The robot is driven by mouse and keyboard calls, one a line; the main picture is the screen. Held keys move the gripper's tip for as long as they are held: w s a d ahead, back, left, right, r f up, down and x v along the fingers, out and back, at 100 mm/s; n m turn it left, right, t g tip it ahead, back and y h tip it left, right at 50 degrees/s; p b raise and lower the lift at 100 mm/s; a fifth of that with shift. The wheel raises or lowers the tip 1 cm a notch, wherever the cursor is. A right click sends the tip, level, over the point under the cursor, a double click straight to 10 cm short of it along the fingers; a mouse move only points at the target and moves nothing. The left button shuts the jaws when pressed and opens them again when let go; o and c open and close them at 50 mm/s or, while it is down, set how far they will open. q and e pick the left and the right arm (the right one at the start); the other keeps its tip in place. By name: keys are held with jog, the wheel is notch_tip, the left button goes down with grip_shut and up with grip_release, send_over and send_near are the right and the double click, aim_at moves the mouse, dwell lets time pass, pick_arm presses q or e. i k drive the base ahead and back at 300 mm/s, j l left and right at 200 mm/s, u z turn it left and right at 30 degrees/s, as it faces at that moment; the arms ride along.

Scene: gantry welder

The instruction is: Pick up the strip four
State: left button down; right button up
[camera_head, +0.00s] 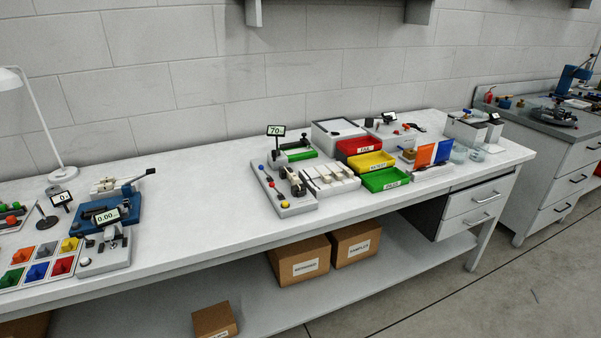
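A pale tray (331,181) with several small whitish pieces in a row lies near the front edge of the workbench, left of the green bin. The pieces may be strips, but they are too small to tell, and I cannot read any number on them. I cannot pick out strip four. Neither of my grippers is in view.
Red (359,145), yellow (371,162) and green (386,179) bins stand right of the tray. A grey fixture (286,197) with a lever is close on its left. The bench (205,205) is clear further left, before the blue device (104,212). Cardboard boxes (300,263) sit below.

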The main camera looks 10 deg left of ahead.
aim_at(292, 178)
jog(key=i+l+u, duration=0.1)
jog(key=u, duration=0.5)
jog(key=i+l+u, duration=0.15)
jog(key=l, duration=0.15)
jog(key=l+u, duration=0.15)
jog(key=l, duration=0.15)
jog(key=i+l+u, duration=0.2)
jog(key=l, duration=0.15)
jog(key=i+l, duration=0.15)
jog(key=l, duration=0.65)
jog(key=i+l+u, duration=0.1)
jog(key=l, duration=0.7)
jog(key=i+l+u, duration=0.1)
jog(key=l, duration=0.75)
